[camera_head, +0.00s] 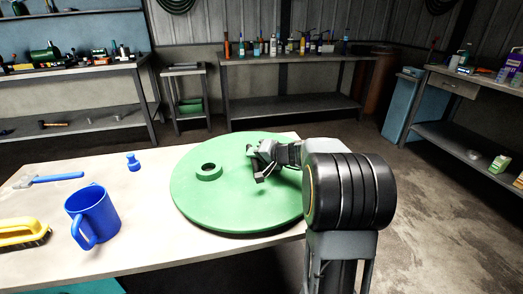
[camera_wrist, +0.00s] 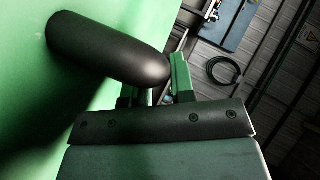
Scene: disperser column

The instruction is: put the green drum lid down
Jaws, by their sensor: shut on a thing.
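My gripper (camera_head: 258,168) is at the lid's upper right part. In the wrist view my gripper (camera_wrist: 160,85) is shut on the lid's dark rounded handle (camera_wrist: 100,45), with the green lid face (camera_wrist: 45,110) beside it. My arm hides the lid's right edge.
On the table's left are a blue mug (camera_head: 92,214), a small blue piece (camera_head: 133,161), a blue-handled tool (camera_head: 55,178) and a yellow brush (camera_head: 22,234). Workbenches with bottles (camera_head: 275,47) stand along the back wall. Bare table lies between mug and lid.

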